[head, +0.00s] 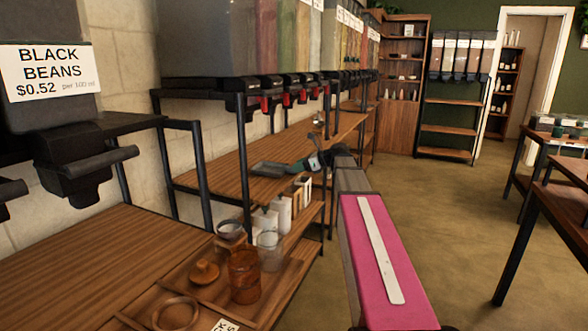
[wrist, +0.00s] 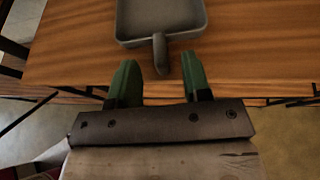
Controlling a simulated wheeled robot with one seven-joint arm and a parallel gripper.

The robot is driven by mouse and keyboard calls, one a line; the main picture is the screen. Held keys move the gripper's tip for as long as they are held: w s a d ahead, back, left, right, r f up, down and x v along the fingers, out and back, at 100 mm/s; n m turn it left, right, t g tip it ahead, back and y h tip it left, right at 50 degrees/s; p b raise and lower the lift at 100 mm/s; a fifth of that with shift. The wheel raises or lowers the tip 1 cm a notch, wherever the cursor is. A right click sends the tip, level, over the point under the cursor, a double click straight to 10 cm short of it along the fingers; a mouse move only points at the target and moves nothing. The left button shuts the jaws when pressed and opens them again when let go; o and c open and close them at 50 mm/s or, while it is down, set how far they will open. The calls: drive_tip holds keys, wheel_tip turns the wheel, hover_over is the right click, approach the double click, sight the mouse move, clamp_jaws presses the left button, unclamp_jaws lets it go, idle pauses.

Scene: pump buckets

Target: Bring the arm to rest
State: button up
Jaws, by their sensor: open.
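My arm reaches forward over the edge of a wooden shelf counter (head: 230,187). My gripper (head: 300,165) is at its far end, and it also shows in the wrist view (wrist: 160,72). Its two green fingers are apart. A grey square scoop or pan (head: 268,169) lies on the counter, just beyond the fingers in the wrist view (wrist: 160,36). Its short handle (wrist: 160,55) points between the fingertips, with a visible gap on each side. I cannot tell the height of the fingers above the handle.
Bulk dispensers (head: 280,90) hang above the counter on the left. White containers (head: 283,210) stand below, with an amber jar (head: 244,276) and a wooden lid (head: 204,272) on the nearer tray. Dark tables (head: 560,190) stand at right. The floor (head: 440,210) between is clear.

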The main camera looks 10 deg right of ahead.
drive_tip(key=v, duration=0.7)
drive_tip(key=s+a+f+n+g+h, duration=0.1)
drive_tip(key=s+a+f+n+h, duration=0.15)
drive_tip(key=f, duration=0.45)
drive_tip(key=s+a+f+n+g+h, duration=0.1)
drive_tip(key=s+f+n, duration=0.3)
drive_tip(key=f, duration=0.3)
drive_tip(key=s+a+f+n+g+h, duration=0.1)
drive_tip(key=s+a+f+n, duration=0.1)
drive_tip(key=s+f+n, duration=0.3)
drive_tip(key=s+f+n+g+h, duration=0.3)
drive_tip(key=s+f+n+h, duration=0.4)
drive_tip(key=s+f+n, duration=0.5)
wheel_tip(320, 180, down, 5)
drive_tip(key=s+a, duration=0.1)
drive_tip(key=s, duration=0.2)
